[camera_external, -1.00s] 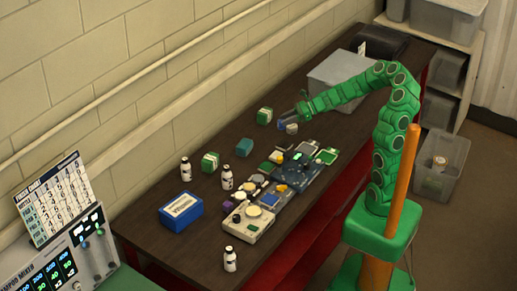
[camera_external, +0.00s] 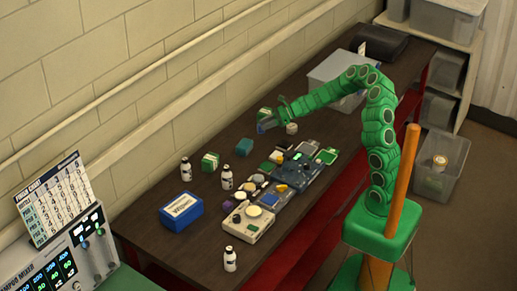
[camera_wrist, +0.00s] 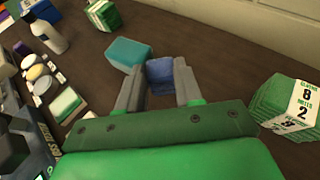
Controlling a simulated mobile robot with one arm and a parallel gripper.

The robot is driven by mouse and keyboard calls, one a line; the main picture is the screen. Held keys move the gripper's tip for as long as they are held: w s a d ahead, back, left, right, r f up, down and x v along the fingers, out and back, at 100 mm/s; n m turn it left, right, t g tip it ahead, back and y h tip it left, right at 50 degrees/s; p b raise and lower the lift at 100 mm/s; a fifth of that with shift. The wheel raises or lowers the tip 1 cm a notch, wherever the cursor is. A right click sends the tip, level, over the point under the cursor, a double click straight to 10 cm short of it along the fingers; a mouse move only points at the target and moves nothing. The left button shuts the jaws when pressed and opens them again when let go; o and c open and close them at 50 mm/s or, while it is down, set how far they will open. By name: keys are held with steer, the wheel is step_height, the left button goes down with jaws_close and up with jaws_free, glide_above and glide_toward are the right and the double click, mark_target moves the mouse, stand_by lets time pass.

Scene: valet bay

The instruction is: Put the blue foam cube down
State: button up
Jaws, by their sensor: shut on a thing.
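The blue foam cube (camera_wrist: 160,75) sits between the two fingertips of my gripper (camera_wrist: 160,87) in the wrist view, and the jaws are shut on it. In the external view the cube (camera_external: 264,127) shows small at the tip of my gripper (camera_external: 270,121), over the far half of the dark table (camera_external: 150,222). I cannot tell whether its underside touches the table. A teal block (camera_wrist: 127,54) lies just beyond the cube and to its left in the wrist view; it also shows in the external view (camera_external: 244,147).
A green-and-white pack (camera_external: 264,113) stands beside my gripper, with another (camera_external: 210,162) farther left. White bottles (camera_external: 226,177), a blue box (camera_external: 181,211) and a row of devices (camera_external: 292,174) occupy other parts. A grey bin (camera_external: 336,75) stands behind. Bare tabletop lies around the teal block.

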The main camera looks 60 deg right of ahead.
steer(key=shift+w+d+f, duration=0.1)
steer(key=shift+w+f, duration=0.55)
steer(key=shift+f, duration=0.05)
steer(key=shift+w+f, duration=0.3)
steer(key=shift+f, duration=1.6)
steer(key=o, duration=1)
steer(key=shift+f, duration=0.1)
